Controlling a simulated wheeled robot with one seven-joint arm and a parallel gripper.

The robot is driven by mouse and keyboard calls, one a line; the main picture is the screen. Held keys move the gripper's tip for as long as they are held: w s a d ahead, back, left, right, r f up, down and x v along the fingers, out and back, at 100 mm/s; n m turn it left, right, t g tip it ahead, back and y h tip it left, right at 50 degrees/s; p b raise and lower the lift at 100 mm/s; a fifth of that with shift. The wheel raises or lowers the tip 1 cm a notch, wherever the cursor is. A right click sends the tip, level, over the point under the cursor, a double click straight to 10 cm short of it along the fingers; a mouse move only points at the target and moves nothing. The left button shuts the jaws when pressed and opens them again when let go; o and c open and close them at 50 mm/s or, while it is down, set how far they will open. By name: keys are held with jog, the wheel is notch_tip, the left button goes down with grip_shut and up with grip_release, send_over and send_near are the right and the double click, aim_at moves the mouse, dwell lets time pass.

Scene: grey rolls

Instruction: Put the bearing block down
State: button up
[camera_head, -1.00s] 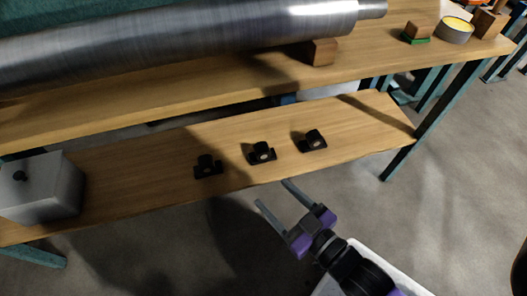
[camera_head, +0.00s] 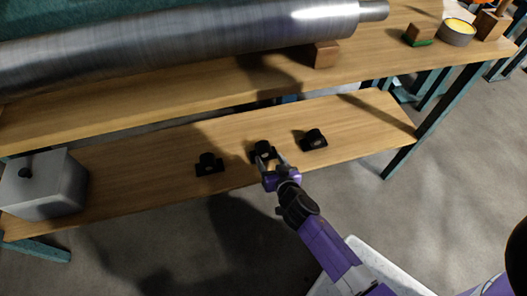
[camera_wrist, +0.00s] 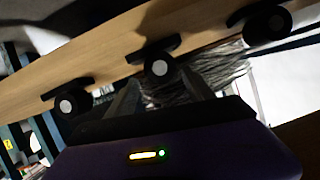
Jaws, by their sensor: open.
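Three black bearing blocks stand in a row on the lower wooden shelf: a left one (camera_head: 208,164), a middle one (camera_head: 263,149) and a right one (camera_head: 314,139). My gripper (camera_head: 272,162) is open at the middle block, its fingers reaching in from the shelf's front edge. In the wrist view the middle block (camera_wrist: 158,66) shows just beyond and between the two fingertips (camera_wrist: 158,92). I cannot tell whether the fingers touch it. The outer blocks also show there, one at the left (camera_wrist: 73,100) and one at the right (camera_wrist: 267,22).
A large metal roll (camera_head: 190,42) lies on the upper shelf (camera_head: 200,95), above the blocks. A grey box with a black knob (camera_head: 45,190) stands at the lower shelf's left end. The lower shelf (camera_head: 365,122) is bare right of the blocks.

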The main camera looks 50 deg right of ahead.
aim_at(266, 153)
jog(key=x, duration=0.7)
jog(key=shift+r+b, duration=0.1)
jog(key=shift+b, duration=0.2)
grip_shut()
jog(key=shift+r, duration=0.1)
